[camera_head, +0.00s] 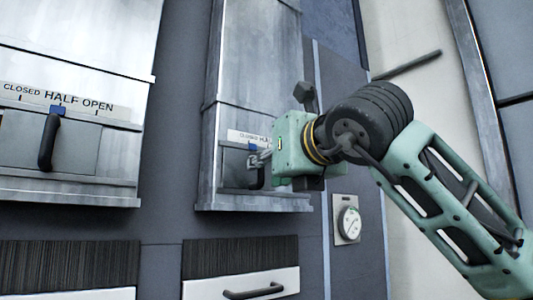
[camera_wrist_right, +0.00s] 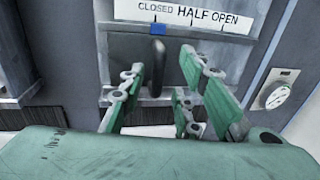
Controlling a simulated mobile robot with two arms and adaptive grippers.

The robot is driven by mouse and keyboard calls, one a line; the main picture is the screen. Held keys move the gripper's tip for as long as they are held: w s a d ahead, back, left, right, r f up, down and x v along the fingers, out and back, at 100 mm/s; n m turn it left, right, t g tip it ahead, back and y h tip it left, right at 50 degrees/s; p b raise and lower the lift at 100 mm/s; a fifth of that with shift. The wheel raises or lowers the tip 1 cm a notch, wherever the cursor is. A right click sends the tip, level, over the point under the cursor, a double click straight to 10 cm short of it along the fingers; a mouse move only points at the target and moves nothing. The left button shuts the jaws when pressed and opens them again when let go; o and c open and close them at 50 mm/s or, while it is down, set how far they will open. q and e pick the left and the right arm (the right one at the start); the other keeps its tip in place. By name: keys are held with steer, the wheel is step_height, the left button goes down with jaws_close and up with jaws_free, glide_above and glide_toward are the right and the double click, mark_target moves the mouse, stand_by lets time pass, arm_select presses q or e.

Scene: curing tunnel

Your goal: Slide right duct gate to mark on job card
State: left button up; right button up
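The right duct gate (camera_head: 232,170) is a metal plate low on the right duct. Its black handle (camera_wrist_right: 157,50) and blue pointer (camera_wrist_right: 156,33) show in the right wrist view, the pointer below CLOSED on the white scale label (camera_wrist_right: 185,14). The label reads CLOSED, HALF, OPEN. In the head view (camera_head: 248,137) the label is partly hidden by my right gripper (camera_head: 262,157). That gripper is open at the gate, its fingers on either side of the handle in the wrist view; contact is unclear. My left gripper and the job card are not in view.
The left duct gate (camera_head: 85,145) has its blue pointer under HALF and a black handle. A round gauge (camera_head: 348,222) is on the wall right of the right duct. Below are drawer fronts, one with a dark handle (camera_head: 253,291).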

steer(key=shift+w+a, duration=0.25)
steer(key=shift+c, duration=0.3)
jaws_close()
